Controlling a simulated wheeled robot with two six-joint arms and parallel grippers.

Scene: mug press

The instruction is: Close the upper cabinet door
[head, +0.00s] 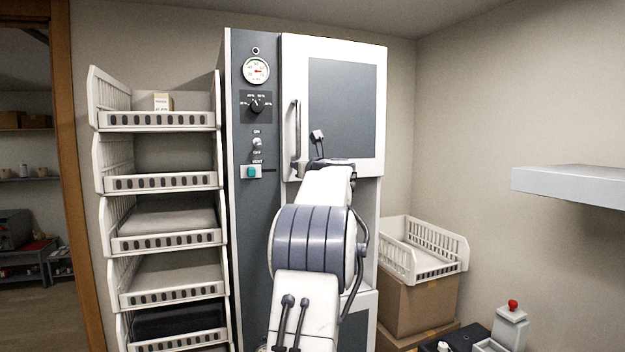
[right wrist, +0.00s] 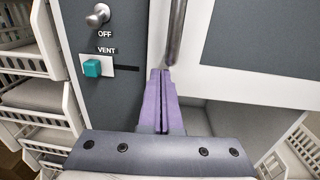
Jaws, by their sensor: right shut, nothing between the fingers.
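The upper cabinet door (head: 345,100) has a white frame and a grey panel, with a vertical metal handle (head: 296,130) on its left side. It looks shut or nearly shut against the cabinet; I cannot tell whether a small gap remains. In the right wrist view the handle (right wrist: 175,32) hangs just beyond the purple fingers of my right gripper (right wrist: 160,72). The fingers are together and empty, near the handle's lower end and the door's lower left corner. I cannot tell whether they touch it. In the head view my wrist hides the fingers. My left gripper is not in view.
A control panel (head: 253,210) with a gauge, knob, switch and teal vent button (right wrist: 92,68) lies left of the door. Stacked white bins (head: 160,183) stand further left. A grey wall shelf (head: 570,184) juts in at right. A cardboard box (head: 418,305) bears a white basket (head: 440,268).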

